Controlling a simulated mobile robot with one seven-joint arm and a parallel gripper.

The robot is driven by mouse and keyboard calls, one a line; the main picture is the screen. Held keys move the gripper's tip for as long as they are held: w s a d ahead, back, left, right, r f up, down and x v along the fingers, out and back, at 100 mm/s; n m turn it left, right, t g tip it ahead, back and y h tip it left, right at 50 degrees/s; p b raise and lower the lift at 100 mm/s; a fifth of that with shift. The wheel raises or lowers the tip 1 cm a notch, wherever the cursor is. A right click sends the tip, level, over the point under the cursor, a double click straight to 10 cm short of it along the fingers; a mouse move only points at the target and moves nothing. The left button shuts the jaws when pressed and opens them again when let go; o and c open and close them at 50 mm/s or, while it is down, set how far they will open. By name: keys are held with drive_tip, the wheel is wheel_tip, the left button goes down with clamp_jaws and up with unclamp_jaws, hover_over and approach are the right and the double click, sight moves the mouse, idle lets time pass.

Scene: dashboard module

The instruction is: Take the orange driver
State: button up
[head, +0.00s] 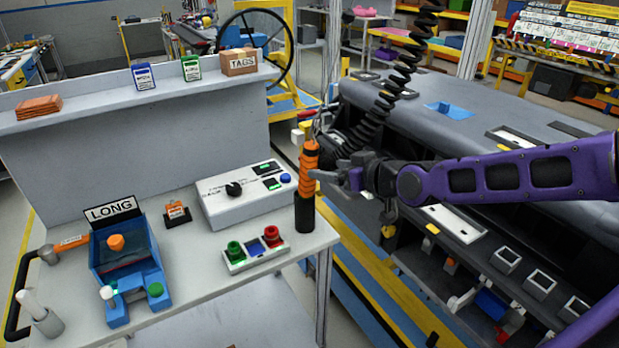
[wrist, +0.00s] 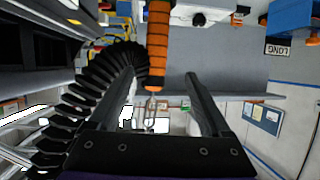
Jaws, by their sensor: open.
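The orange driver (head: 309,160) has black bands and stands upright at the right end of the workbench, its lower end in a black holder (head: 304,214). My gripper (head: 326,174) is open just right of the driver, its fingers pointing at it. In the wrist view the driver (wrist: 158,42) shows between the two open fingertips of my gripper (wrist: 161,78). A metal loop (wrist: 152,108) shows at its end there. I cannot tell whether a finger touches the driver.
A black coiled hose (head: 400,75) hangs behind my gripper. On the bench (head: 205,285) are a grey control box (head: 245,195), a button panel (head: 256,250) and a blue fixture (head: 127,262). A large dashboard module (head: 470,110) stands at right.

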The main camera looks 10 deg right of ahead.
sight(312, 167)
drive_tip(key=b+x, duration=0.2)
drive_tip(key=x, duration=0.6)
drive_tip(key=shift+w+f, duration=0.15)
drive_tip(key=shift+w, duration=0.05)
drive_tip(key=shift+d+f+b+x, duration=0.15)
drive_tip(key=shift+b+x, duration=0.15)
drive_tip(key=shift+x, duration=0.55)
drive_tip(key=shift+d+f+b+x, duration=0.15)
drive_tip(key=shift+b+x, duration=0.15)
drive_tip(key=shift+x, duration=0.6)
drive_tip(key=shift+d+f+b+x, duration=0.1)
drive_tip(key=shift+b+x, duration=0.2)
drive_tip(key=shift+x, duration=0.55)
drive_tip(key=shift+a, duration=0.1)
clamp_jaws()
